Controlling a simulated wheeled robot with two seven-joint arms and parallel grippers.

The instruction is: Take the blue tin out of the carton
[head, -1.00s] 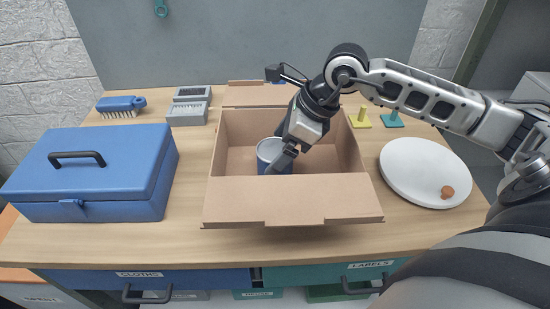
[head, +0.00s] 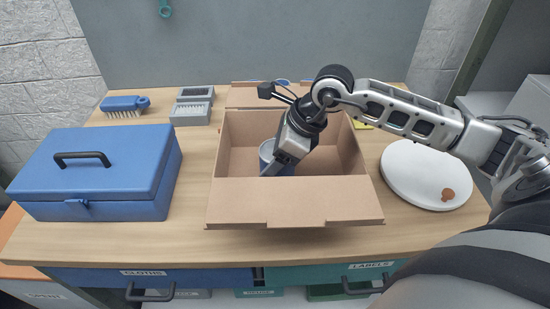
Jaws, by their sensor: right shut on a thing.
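An open brown carton (head: 295,203) stands in the middle of the workbench, its front flap folded outward. The blue tin (head: 266,152) is inside it, left of the middle, and partly hidden by my right gripper. My right gripper (head: 272,168) reaches down into the carton from the right and is shut on the tin. The fingertips are partly hidden against the tin. My left gripper is not in view.
A blue toolbox (head: 95,172) stands left of the carton. A brush (head: 124,103) and grey boxes (head: 190,112) lie behind it. Bare bench shows left of the carton.

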